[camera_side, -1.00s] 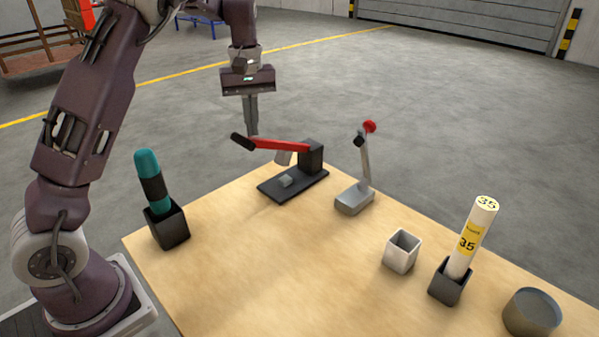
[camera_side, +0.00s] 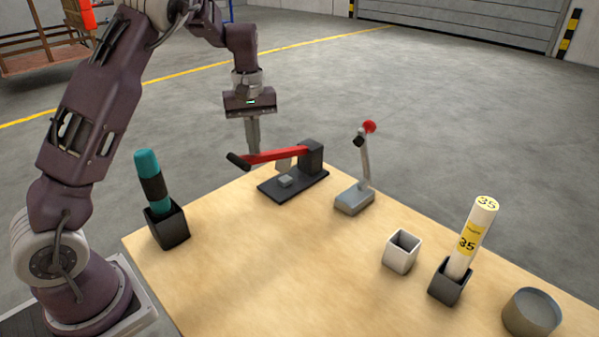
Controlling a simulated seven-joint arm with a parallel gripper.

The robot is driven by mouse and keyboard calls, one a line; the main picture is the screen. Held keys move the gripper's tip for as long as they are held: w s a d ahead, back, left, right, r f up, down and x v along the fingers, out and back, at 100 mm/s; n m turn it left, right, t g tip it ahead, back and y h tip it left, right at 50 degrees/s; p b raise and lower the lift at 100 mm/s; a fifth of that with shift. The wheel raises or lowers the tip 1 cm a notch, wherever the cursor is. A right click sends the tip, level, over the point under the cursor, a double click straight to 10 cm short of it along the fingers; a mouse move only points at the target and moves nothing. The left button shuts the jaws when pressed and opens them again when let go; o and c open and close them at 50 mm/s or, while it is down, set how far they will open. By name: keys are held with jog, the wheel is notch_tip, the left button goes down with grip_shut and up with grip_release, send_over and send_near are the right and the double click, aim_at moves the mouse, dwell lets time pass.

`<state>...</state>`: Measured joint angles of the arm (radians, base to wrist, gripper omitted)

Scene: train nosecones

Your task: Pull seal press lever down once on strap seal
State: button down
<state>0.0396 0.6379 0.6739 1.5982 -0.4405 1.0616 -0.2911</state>
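The seal press stands at the far edge of the table, with a black base plate (camera_side: 290,190) and a black upright block (camera_side: 312,155). Its red lever (camera_side: 277,154) reaches left from the block, sloping slightly down to a black handle grip (camera_side: 238,162). A small grey strap seal (camera_side: 286,181) lies on the base plate under the press head. My gripper (camera_side: 254,150) points down at the lever, just right of the black grip. The fingers look close together; whether they touch or grasp the lever is unclear, as their tips are partly hidden by it.
A grey stand with a red-knobbed lever (camera_side: 369,127) is right of the press. A teal and black tool (camera_side: 151,178) stands in a black holder at left. A white cup (camera_side: 402,251), a labelled tube (camera_side: 473,236) and a grey round container (camera_side: 532,312) are at right. The table middle (camera_side: 290,270) is clear.

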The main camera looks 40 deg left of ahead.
aim_at(255, 159)
jog(key=shift+f, duration=2.2)
notch_tip(255, 159, up, 18)
jog(key=s+d+r+m+t, duration=0.1)
jog(key=s+d+r+m, duration=0.1)
jog(key=s+d+r, duration=0.25)
jog(key=s+d+m+t+h, duration=0.15)
jog(key=s+d+m, duration=0.25)
jog(key=s+d, duration=0.5)
jog(key=s+d+f+m+t, duration=0.1)
jog(key=s+f+m, duration=0.2)
jog(key=s, duration=0.4)
jog(key=s+d+f+m+t+y, duration=0.1)
jog(key=s+d+f+m+t, duration=0.1)
jog(key=s, duration=0.5)
jog(key=shift+f+m, duration=0.5)
jog(key=shift+f, duration=0.3)
